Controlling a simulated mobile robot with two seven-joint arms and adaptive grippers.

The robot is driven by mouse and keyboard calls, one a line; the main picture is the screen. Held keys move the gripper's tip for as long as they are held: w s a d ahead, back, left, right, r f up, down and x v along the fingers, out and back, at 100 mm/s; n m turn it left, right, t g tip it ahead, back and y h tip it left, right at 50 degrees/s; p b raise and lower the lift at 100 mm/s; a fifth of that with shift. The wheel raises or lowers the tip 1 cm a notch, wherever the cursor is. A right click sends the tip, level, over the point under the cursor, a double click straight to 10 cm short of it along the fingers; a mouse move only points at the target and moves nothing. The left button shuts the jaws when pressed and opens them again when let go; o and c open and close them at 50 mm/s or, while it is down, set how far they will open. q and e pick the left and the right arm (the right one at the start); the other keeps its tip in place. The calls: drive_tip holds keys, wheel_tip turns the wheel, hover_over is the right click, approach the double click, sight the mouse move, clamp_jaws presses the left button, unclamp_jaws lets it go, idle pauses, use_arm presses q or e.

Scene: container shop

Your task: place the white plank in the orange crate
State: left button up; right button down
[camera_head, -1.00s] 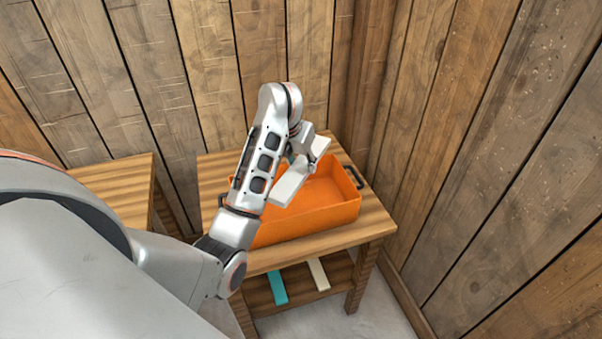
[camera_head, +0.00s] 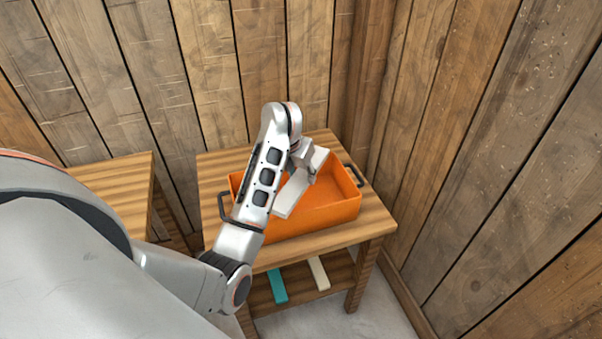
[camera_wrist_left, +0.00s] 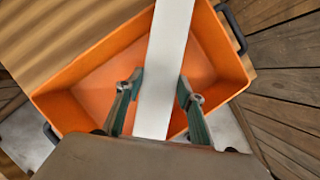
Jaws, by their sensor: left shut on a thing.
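The orange crate (camera_head: 325,211) stands on the wooden table, with a dark handle at each end. My left gripper (camera_head: 303,172) is over the crate, and my arm hides part of the crate's left side. The white plank (camera_head: 291,196) is in the left gripper, tilted, with its lower part over or inside the crate. In the left wrist view the left gripper (camera_wrist_left: 160,92) has its fingers on both sides of the white plank (camera_wrist_left: 166,45), with the orange crate (camera_wrist_left: 88,82) behind it. I cannot tell whether the plank touches the crate floor. My right gripper is not in view.
A teal plank (camera_head: 278,287) and a cream plank (camera_head: 319,274) lie on the table's lower shelf (camera_head: 298,287). Bare tabletop (camera_head: 225,165) shows around the crate. Another wooden table (camera_head: 115,187) is at the left. Plank walls close in behind and right.

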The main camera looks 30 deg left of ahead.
use_arm(q)
drive_tip(key=o, duration=1.2)
drive_tip(key=shift+o, duration=0.2)
